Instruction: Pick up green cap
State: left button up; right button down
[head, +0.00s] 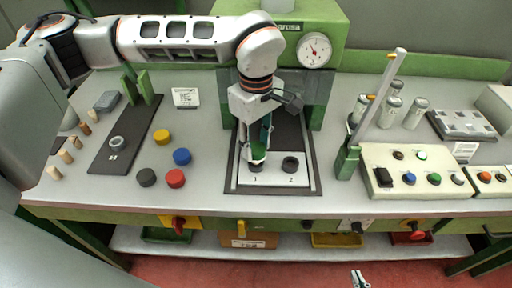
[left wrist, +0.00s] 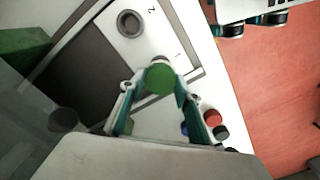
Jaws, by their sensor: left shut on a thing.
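The green cap (left wrist: 160,79) is between the fingertips of my left gripper (left wrist: 157,84) in the left wrist view, its round green top facing the camera. In the head view my left gripper (head: 259,147) points down over the spot marked 1 on the white plate (head: 273,180), shut on the green cap (head: 257,153). A pale part shows just under the cap; whether the cap touches it cannot be told. My right gripper (head: 360,279) shows only as small tips at the bottom edge of the head view.
Yellow (head: 162,136), blue (head: 182,156), red (head: 175,178) and dark grey (head: 146,177) caps lie left of the plate. A dark ring seat (head: 290,164) marks spot 2. A green post (head: 347,162) and a button box (head: 415,179) stand to the right.

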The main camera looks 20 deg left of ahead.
aim_at(256, 148)
pick_arm(q)
notch_tip(256, 148, up, 19)
jog(key=shift+f, duration=0.2)
dwell(0.4)
